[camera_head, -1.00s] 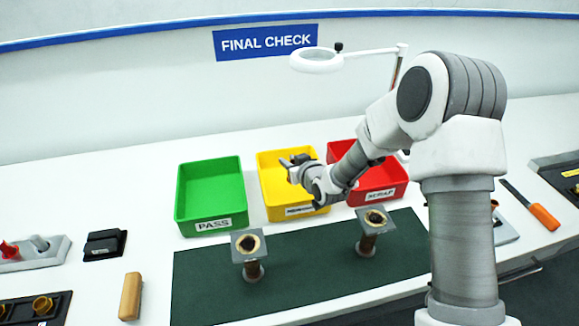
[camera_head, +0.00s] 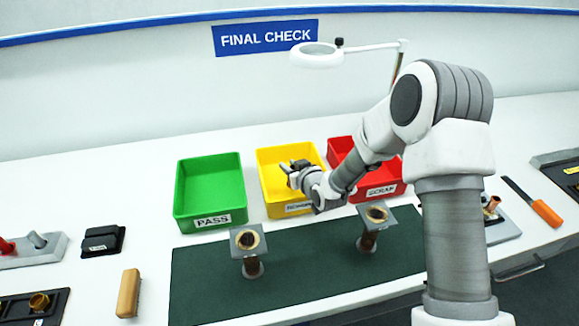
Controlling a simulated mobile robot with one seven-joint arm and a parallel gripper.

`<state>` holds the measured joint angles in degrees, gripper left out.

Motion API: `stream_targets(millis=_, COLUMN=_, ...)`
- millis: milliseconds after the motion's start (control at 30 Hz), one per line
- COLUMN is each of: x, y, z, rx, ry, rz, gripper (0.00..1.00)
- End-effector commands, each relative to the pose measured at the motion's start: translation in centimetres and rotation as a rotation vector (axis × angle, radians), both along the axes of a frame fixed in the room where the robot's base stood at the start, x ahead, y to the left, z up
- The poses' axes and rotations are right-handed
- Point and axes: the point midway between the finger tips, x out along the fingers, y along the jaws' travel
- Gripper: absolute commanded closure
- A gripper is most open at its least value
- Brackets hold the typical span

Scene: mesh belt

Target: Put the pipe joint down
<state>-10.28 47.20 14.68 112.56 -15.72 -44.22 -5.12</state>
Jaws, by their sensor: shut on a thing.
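My gripper (camera_head: 293,171) is over the yellow tray (camera_head: 268,205), whose label is partly legible. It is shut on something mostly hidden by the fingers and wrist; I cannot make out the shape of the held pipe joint. A green tray (camera_head: 183,215) labelled PASS stands to the left, and a red tray (camera_head: 394,190) labelled SCRAP to the right, partly behind my arm. Two square-flanged stands with brass rings, the left stand (camera_head: 247,255) and the right stand (camera_head: 371,232), are on the dark green mat (camera_head: 310,270) in front of the trays.
A magnifier lamp (camera_head: 318,55) reaches over the back of the bench. An orange-handled tool (camera_head: 545,214) and a copper fitting (camera_head: 493,204) are at the right. A tan block (camera_head: 128,293), a black box (camera_head: 103,241) and a dark tray (camera_head: 55,305) are at the left.

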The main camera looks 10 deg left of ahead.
Motion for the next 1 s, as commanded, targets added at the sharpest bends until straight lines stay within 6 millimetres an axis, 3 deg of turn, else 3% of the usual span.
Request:
stream_targets(millis=167, x=0.0, y=0.0, z=-0.1, rx=0.001, ry=-0.002, rz=0.0, gripper=1.0)
stream_targets(millis=200, x=0.0, y=0.0, z=-0.1, rx=0.0, ry=0.0, rz=0.0, gripper=0.66)
stream_targets(millis=333, x=0.0, y=0.0, z=-0.1, rx=0.0, ry=0.0, rz=0.0, gripper=0.43)
stream_targets(millis=667, x=0.0, y=0.0, z=0.0, rx=0.0, ry=0.0, rz=0.0, gripper=0.43)
stream_targets(millis=900, x=0.0, y=0.0, z=1.6, rx=0.0, ry=0.0, rz=0.0, gripper=0.43)
stream_targets(millis=1000, x=-1.3, y=-1.0, z=1.8, rx=0.0, ry=-0.002, rz=-0.001, gripper=0.43)
